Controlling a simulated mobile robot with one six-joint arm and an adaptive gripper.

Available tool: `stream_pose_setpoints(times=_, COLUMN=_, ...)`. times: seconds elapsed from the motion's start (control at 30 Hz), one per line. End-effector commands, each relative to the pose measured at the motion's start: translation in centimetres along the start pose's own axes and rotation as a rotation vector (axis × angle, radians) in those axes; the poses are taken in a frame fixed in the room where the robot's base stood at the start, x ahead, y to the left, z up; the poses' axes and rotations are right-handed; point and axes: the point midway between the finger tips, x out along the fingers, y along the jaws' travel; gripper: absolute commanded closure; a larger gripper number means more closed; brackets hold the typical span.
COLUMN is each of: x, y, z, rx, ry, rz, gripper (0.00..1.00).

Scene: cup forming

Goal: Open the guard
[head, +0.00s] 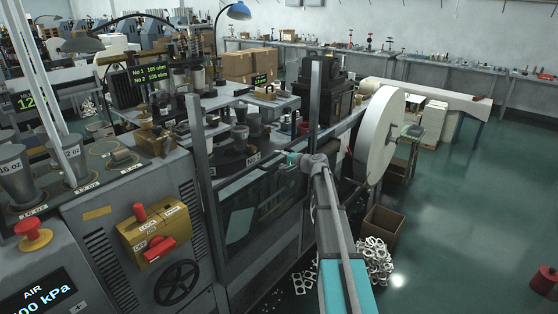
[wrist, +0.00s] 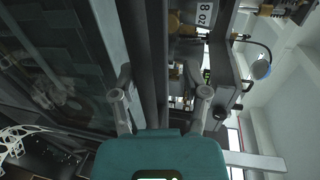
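The guard (head: 262,212) is a dark see-through panel in a grey frame on the machine's front. It sits low between two upright posts, and the space above it between the posts is open. In the wrist view the guard's panel (wrist: 55,60) fills the left side, with grey and dark bars along its edge. My gripper (head: 289,160) is at the upper right part of the guard, by the right post. In the wrist view my gripper (wrist: 163,88) has its two fingers wide apart, with the dark bar lying between them in the picture. I cannot tell whether they touch it.
A big white paper roll (head: 380,137) stands right of the guard. A cardboard box (head: 383,225) and a pile of white scrap (head: 374,262) lie on the floor below it. A control box with a red lever (head: 150,232) is at left.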

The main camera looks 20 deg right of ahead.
Motion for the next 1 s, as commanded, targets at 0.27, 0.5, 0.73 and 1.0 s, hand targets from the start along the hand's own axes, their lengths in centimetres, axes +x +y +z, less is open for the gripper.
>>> stream_pose_setpoints(times=0.27, x=-0.6, y=-2.8, z=0.0, rx=0.001, ry=0.001, rz=-0.001, gripper=0.43)
stream_pose_setpoints(times=0.5, x=-1.0, y=-4.7, z=0.0, rx=0.001, ry=0.001, rz=-0.001, gripper=0.43)
stream_pose_setpoints(times=0.73, x=-1.4, y=-6.6, z=0.0, rx=0.0, ry=0.001, rz=-0.001, gripper=0.43)
stream_pose_setpoints(times=1.0, x=-1.8, y=-8.8, z=0.0, rx=0.001, ry=0.001, rz=-0.001, gripper=0.43)
